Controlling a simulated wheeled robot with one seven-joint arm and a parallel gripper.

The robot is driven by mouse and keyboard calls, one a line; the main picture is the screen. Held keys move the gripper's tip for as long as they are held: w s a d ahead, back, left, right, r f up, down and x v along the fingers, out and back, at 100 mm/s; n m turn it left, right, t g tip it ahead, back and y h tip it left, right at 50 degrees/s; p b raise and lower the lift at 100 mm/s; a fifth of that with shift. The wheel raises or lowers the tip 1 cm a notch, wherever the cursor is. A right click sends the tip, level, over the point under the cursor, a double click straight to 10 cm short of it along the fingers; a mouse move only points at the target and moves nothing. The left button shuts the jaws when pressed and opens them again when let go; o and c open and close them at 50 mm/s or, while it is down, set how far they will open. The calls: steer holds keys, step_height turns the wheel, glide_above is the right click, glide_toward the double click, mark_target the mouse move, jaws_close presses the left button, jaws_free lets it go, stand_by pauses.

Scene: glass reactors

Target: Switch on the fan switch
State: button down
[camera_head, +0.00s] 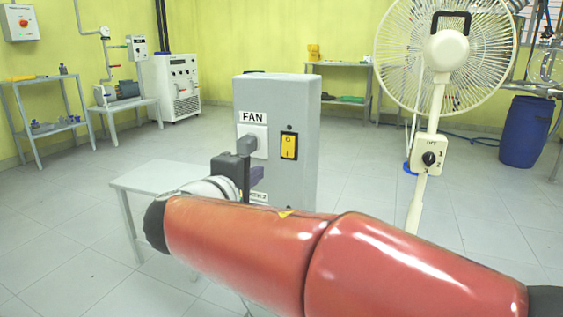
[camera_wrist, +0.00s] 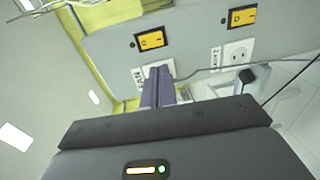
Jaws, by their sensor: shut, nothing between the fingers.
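The fan switch is a yellow rocker on the front of a tall grey box (camera_head: 300,95), beside a white socket plate (camera_head: 262,133) under the FAN label (camera_head: 253,117). The fan switch (camera_head: 289,147) also shows in the wrist view (camera_wrist: 151,40). I cannot tell which way its rocker is set. My gripper (camera_head: 259,174) is shut and empty, its purple fingers together (camera_wrist: 158,72). In the wrist view the fingertips overlap the FAN socket, just below the switch. Whether they touch the box I cannot tell. My red arm hides the box's lower part in the head view.
A second yellow switch (camera_wrist: 242,16) and socket (camera_wrist: 237,53) sit farther right in the wrist view. A grey plug with a cable (camera_wrist: 254,77) is near them. A cream standing fan (camera_head: 447,50) with a dial is right of the box.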

mark_target(287, 155)
steer(key=x, duration=1.4)
